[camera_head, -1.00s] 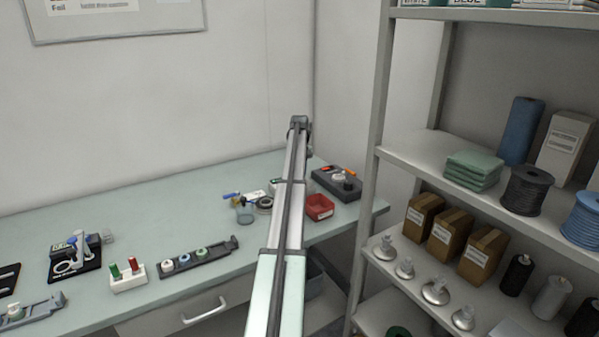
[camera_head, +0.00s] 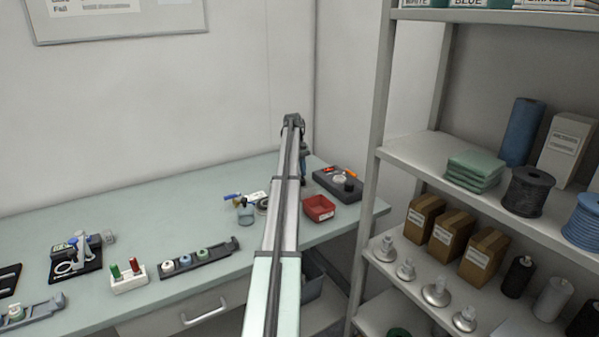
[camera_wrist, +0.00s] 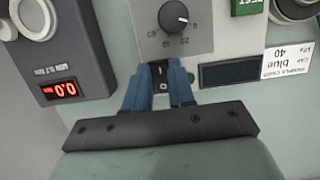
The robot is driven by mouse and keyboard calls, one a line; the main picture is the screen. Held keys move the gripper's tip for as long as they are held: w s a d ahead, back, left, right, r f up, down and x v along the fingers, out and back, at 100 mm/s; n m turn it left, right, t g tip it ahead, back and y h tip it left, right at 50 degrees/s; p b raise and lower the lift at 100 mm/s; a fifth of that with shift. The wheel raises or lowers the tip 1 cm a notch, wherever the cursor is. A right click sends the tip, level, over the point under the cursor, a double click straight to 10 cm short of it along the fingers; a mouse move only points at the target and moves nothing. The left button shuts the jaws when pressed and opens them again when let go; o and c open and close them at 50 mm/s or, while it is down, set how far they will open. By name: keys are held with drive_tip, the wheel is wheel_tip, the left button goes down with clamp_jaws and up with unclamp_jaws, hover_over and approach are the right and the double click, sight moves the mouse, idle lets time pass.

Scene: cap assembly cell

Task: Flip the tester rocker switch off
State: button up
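The tester panel (camera_wrist: 195,45) fills the upper middle of the wrist view, with a dial knob (camera_wrist: 173,17) and a dark, blank display (camera_wrist: 230,75). The small black rocker switch (camera_wrist: 160,76) is at its edge, between the tips of my gripper (camera_wrist: 162,82). The blue fingers stand apart with a narrow gap, one on each side of the switch. I cannot tell whether they touch it or which way it is tipped. In the head view my gripper (camera_head: 303,168) points down at the back right of the bench, partly behind my arm, which also hides the tester.
A dark device with a red 0.0 readout (camera_wrist: 58,90) is left of the tester in the wrist view. A white label card (camera_wrist: 288,60) lies right. A red bin (camera_head: 319,208) stands near the bench edge. A shelf rack (camera_head: 375,160) rises right.

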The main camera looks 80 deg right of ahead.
drive_tip(key=o, duration=0.4)
drive_tip(key=shift+o, duration=0.2)
drive_tip(key=shift+r, duration=0.1)
drive_tip(key=shift+w+d+r, duration=0.1)
drive_tip(key=shift+d+r, duration=0.05)
drive_tip(key=shift+r, duration=0.3)
drive_tip(key=shift+v, duration=1.1)
drive_tip(key=w+d, duration=0.8)
drive_tip(key=shift+w+f, duration=0.15)
drive_tip(key=shift+w, duration=0.05)
drive_tip(key=shift+d, duration=0.1)
